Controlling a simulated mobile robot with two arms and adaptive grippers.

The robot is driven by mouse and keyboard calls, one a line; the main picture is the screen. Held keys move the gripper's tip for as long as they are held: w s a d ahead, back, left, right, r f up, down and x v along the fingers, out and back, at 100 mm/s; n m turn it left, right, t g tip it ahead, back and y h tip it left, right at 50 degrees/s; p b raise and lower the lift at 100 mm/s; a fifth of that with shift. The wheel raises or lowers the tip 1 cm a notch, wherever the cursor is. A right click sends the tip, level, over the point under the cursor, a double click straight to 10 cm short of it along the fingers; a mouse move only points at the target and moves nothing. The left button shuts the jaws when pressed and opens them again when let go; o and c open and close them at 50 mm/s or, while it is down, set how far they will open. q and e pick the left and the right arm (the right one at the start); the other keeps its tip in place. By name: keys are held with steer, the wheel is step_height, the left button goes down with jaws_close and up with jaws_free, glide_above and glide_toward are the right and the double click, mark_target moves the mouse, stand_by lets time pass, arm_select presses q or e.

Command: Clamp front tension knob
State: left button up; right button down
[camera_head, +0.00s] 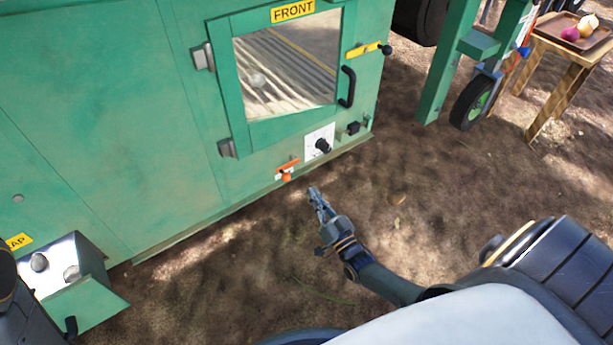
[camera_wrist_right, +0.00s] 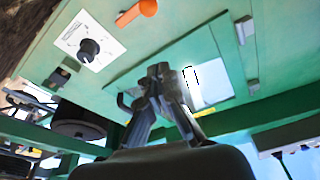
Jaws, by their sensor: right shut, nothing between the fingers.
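The front tension knob (camera_head: 322,145) is a black knob on a white dial plate. It sits on the green machine's lower panel, below the window door. It also shows at upper left in the right wrist view (camera_wrist_right: 88,49). An orange clamp handle (camera_head: 287,172) sits lower left of the plate; it also shows at the top of the right wrist view (camera_wrist_right: 141,11). My right gripper (camera_head: 314,191) is shut and empty, below the knob and right of the orange handle, with a visible gap to both. Its closed fingers also show in the right wrist view (camera_wrist_right: 160,72). My left gripper is not visible.
The green door (camera_head: 226,85) marked FRONT has a black handle (camera_head: 347,87). A small black latch (camera_head: 353,128) is right of the dial. A green post (camera_head: 445,75), a wheel (camera_head: 472,104) and a wooden table (camera_head: 571,55) stand at right. Bare ground lies around my right gripper.

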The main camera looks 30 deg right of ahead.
steer(key=shift+v, duration=1.35)
